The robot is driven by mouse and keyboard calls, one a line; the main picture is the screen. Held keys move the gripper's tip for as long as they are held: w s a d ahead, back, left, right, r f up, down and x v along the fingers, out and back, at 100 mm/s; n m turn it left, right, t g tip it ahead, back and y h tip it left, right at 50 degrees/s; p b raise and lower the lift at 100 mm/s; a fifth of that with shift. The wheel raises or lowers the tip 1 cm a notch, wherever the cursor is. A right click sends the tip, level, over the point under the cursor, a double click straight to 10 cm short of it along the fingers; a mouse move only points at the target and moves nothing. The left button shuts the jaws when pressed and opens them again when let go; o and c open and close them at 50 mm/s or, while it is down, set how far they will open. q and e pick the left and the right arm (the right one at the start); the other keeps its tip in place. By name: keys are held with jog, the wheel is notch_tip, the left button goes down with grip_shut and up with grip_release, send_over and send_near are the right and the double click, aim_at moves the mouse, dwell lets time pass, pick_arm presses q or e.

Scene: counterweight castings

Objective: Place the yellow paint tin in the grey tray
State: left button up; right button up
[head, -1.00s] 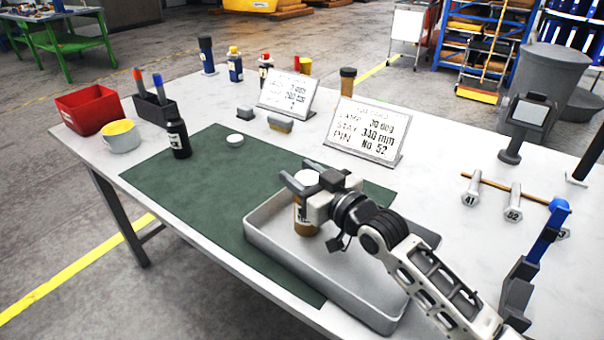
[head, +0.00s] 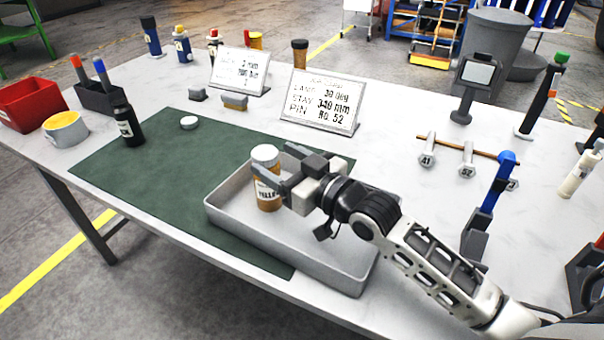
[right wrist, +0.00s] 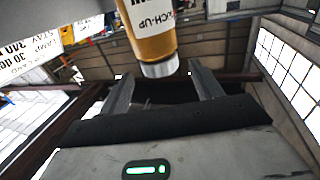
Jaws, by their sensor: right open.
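An amber jar (head: 268,190) with a white lid and a label reading in part "YELLO" stands upright in the grey tray (head: 325,268), near its left end. In the right wrist view the jar (right wrist: 152,35) shows part of the word "TOUCH-UP". A short pale tin (head: 66,136) with a yellow top stands at the table's left side, beside the red bin. My right gripper (head: 277,170) is open; its fingers point at the jar from the right, and the jar is just ahead of the fingertips, not gripped. My left gripper is not in view.
A sign stand (head: 320,103) is behind the tray. Numbered bolts (head: 467,160) and a blue-handled tool (head: 497,185) are to the right.

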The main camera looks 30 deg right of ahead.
jog(key=v, duration=0.6)
jog(key=shift+s, duration=0.1)
